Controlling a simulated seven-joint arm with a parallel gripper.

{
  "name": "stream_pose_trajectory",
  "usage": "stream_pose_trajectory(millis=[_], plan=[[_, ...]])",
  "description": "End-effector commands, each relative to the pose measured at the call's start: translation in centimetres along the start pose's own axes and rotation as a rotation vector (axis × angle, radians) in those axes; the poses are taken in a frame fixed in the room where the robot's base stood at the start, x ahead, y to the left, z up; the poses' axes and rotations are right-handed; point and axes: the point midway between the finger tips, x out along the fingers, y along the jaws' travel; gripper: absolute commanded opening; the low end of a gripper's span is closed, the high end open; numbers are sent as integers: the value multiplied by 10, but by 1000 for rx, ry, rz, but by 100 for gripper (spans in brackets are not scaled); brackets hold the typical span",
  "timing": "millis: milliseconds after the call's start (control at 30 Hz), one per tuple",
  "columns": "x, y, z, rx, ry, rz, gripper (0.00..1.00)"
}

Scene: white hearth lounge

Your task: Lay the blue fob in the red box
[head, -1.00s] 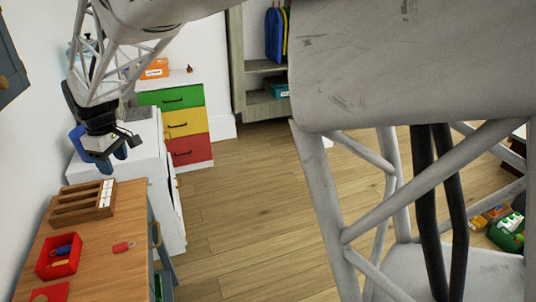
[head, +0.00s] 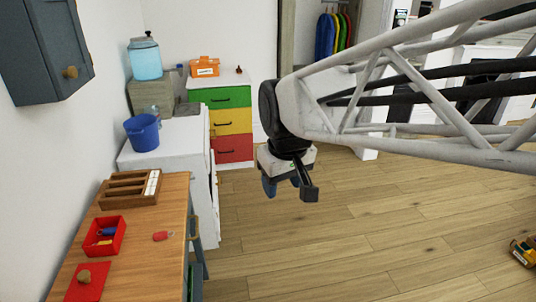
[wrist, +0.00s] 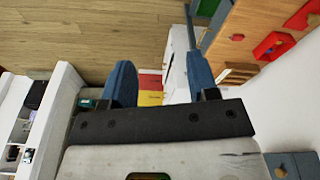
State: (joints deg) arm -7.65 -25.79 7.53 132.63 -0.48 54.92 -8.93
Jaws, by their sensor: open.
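The open red box (head: 121,241) stands on the wooden table at the lower left of the head view. A small blue fob (head: 108,231) lies inside it, with something yellow beside it. The box also shows at the upper right of the wrist view (wrist: 268,50). A red fob (head: 162,236) lies on the bare tabletop right of the box. My gripper (head: 283,187) is open, with nothing between its blue fingers. It hangs over the floor, right of the table and clear of it.
A red lid with a brown knob (head: 88,282) lies before the box. A compartmented wooden tray (head: 120,204) is behind it. A white cabinet with a blue bucket (head: 142,132) and coloured drawers (head: 231,122) stand beyond. The floor to the right is mostly clear.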

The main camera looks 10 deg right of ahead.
Motion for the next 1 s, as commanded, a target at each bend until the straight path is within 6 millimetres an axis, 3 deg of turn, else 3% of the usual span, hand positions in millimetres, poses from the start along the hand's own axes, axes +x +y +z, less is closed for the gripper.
stream_pose_trajectory(millis=[200,400,600,1000], plan=[[3,15,70,160,22,18,54],[11,20,115,266,37,30,54],[15,21,132,309,42,34,54],[15,21,133,311,42,35,54]])
